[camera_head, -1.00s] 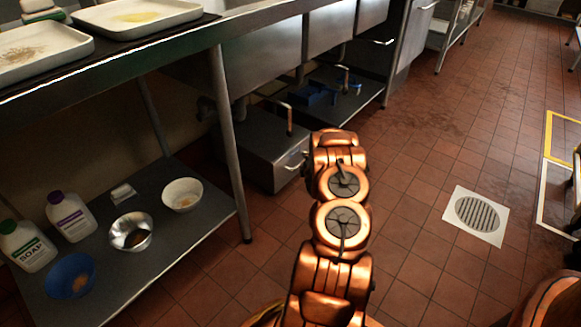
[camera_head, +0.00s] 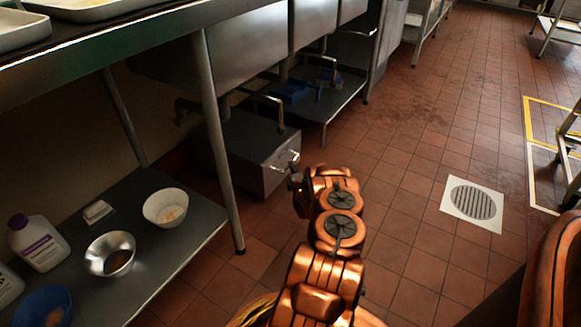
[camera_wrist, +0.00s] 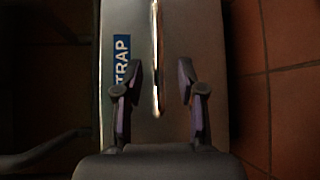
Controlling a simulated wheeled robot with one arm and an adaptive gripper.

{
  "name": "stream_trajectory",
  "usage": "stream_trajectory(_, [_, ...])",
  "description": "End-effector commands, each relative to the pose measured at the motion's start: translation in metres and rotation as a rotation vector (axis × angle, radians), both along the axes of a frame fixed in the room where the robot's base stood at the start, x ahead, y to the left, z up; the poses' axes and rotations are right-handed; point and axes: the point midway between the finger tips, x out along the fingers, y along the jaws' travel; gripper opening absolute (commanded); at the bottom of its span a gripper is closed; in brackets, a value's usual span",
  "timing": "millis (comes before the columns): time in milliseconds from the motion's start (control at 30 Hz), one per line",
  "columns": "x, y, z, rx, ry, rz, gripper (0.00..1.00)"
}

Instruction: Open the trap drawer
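The trap drawer is a grey metal box (camera_head: 245,150) on the floor under the sinks. Its front bears a bar handle (camera_head: 285,161) at the upper part. In the wrist view, the drawer front (camera_wrist: 205,40) fills the middle, with a blue label reading TRAP (camera_wrist: 121,60). The handle (camera_wrist: 156,60) runs upright in that picture, between the lines of my fingers. My gripper (camera_wrist: 158,82) is open, one finger on each side of the handle's end; contact is not visible. In the head view, my gripper (camera_head: 296,184) is just beside the drawer front, partly hidden by my arm.
A metal table leg (camera_head: 219,150) stands left of the box. A lower shelf (camera_head: 190,240) holds bowls and bottles. A shelf with blue items (camera_head: 295,92) lies behind the box. The tiled floor to the right is clear around a floor drain (camera_head: 473,202).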

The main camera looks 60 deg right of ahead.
Motion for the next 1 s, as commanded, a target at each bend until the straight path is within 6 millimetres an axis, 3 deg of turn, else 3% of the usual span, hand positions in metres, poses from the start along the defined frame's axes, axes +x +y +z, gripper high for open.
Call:
stream_trajectory(400, [0.023, -0.025, -0.004, -0.002, -0.003, -0.003, 0.39])
stream_trajectory(900, [0.029, -0.029, -0.003, -0.001, -0.004, -0.002, 0.39])
stream_trajectory(1000, [0.029, -0.029, -0.003, -0.001, -0.004, -0.002, 0.31])
